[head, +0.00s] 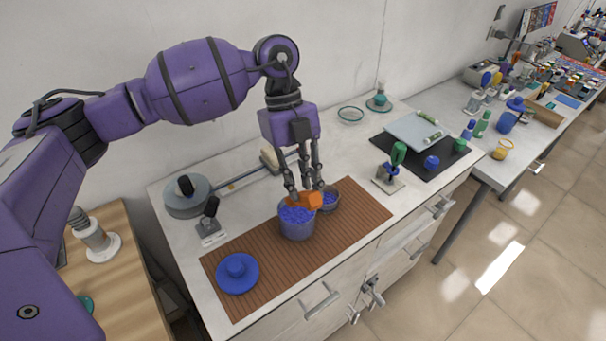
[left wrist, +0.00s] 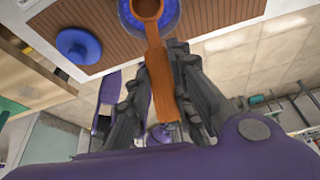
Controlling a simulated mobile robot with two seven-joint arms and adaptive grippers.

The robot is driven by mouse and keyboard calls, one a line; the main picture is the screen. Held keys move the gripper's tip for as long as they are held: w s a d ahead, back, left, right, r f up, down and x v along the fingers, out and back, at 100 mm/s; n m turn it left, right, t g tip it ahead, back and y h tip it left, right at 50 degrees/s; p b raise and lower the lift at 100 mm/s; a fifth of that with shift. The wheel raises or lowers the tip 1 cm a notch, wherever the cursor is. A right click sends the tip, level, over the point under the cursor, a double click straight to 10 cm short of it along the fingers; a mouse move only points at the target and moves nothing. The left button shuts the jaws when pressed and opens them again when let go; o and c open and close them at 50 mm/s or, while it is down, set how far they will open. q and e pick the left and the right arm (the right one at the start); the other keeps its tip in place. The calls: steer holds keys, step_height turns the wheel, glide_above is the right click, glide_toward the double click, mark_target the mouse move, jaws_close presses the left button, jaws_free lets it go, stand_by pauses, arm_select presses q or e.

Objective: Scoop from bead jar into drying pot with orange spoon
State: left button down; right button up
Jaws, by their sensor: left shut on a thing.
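My left gripper (head: 304,187) points down over the brown slatted mat and is shut on the orange spoon (head: 311,200). In the left wrist view its fingers (left wrist: 165,95) close around the handle of the orange spoon (left wrist: 157,60). The spoon's bowl is over a round container of blue beads; whether it touches them is unclear. The larger grey jar (head: 297,230), full of blue beads, stands on the mat under the spoon. A smaller dark grey pot (head: 332,203), with blue beads visible inside, stands just behind it to the right, partly hidden by the spoon. My right gripper is not in view.
A blue knobbed lid (head: 237,273) lies on the mat (head: 350,222), left of the jar. A balance-like device (head: 187,195) stands behind left. The mat's right part is clear.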

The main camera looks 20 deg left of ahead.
arm_select(q)
steer(key=shift+f, duration=0.9)
step_height(320, 180, down, 2)
steer(key=shift+b, duration=0.3)
steer(key=shift+f, duration=0.45)
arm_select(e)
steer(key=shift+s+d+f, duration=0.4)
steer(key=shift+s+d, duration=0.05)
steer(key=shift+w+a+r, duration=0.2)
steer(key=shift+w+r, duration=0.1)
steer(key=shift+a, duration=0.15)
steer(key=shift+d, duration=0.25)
